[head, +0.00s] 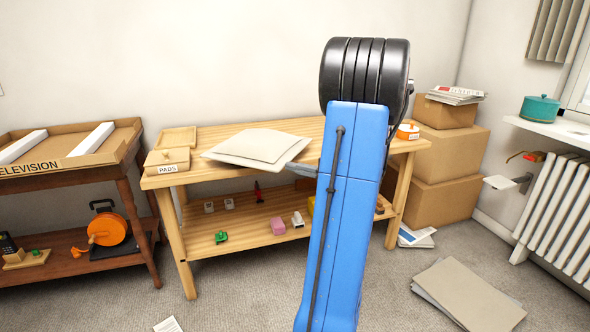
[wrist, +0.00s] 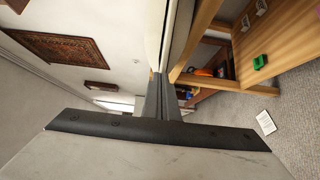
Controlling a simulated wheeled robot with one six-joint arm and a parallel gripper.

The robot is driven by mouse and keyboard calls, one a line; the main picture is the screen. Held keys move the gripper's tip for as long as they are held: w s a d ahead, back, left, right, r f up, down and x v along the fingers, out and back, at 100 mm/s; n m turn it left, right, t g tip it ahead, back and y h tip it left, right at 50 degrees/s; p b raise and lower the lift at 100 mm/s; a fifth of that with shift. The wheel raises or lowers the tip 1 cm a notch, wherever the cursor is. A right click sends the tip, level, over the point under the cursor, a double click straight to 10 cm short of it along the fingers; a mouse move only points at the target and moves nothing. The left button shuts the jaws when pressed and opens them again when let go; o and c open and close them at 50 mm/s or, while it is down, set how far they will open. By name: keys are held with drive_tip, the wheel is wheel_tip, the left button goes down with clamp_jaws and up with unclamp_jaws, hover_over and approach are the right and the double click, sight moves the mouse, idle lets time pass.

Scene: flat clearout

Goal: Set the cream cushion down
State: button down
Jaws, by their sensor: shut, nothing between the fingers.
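The cream cushion (head: 262,145) is a flat pale slab at the top of the wooden bench (head: 225,128), with a second thin layer showing along its lower edge. I cannot tell whether that layer is a separate piece. My gripper (head: 303,168) is at the cushion's right front corner, with nothing held; my blue arm hides part of it. In the wrist view the dark fingers (wrist: 166,98) are together, and the cushion's pale edge (wrist: 154,30) runs up from their tips. Whether they touch it is unclear.
A box labelled PADS (head: 167,160) stands left of the cushion on the bench. Small objects, including a pink block (head: 278,226), lie on the lower shelf. A television tray (head: 72,153) is at left, cartons (head: 445,150) at right. Flat sheets (head: 468,293) lie on the carpet.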

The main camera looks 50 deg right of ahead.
sight(281, 149)
drive_tip(key=w+d, duration=0.3)
drive_tip(key=w, duration=0.1)
drive_tip(key=w+d, duration=0.3)
drive_tip(key=w, duration=0.2)
drive_tip(key=w+d, duration=0.3)
drive_tip(key=w, duration=0.2)
drive_tip(key=shift+w, duration=0.25)
